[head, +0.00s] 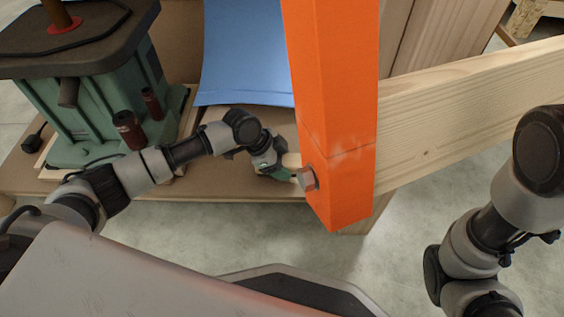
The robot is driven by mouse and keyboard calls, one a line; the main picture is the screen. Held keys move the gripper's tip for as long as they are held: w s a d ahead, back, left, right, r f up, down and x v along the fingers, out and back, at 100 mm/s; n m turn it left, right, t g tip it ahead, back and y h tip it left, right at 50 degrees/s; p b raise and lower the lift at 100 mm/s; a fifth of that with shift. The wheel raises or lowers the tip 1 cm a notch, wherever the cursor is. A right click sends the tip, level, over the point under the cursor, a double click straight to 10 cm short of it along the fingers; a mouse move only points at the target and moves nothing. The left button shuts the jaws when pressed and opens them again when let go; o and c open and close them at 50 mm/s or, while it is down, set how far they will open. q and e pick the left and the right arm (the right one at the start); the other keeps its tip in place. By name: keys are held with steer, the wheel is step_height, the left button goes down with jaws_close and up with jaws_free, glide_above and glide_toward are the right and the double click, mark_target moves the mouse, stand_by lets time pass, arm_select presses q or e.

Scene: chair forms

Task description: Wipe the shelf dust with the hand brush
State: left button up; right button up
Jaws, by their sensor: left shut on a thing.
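My left gripper (284,170) reaches in from the left over a brown wooden shelf board (235,187) and ends just left of an orange post. It is shut on a small pale, wood-coloured piece (292,160), which looks like part of the hand brush. The post hides the rest, and bristles cannot be made out. I cannot make out any dust on the board. My right arm shows at the right, but its gripper is out of view.
A green machine (100,105) and a curved blue sheet (243,55) stand on the board. Concrete floor lies in front.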

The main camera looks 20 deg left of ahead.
arm_select(q)
steer(key=shift+f+b, duration=0.4)
steer(key=shift+f, duration=0.6)
steer(key=shift+d+r, duration=0.1)
steer(key=shift+d, duration=0.05)
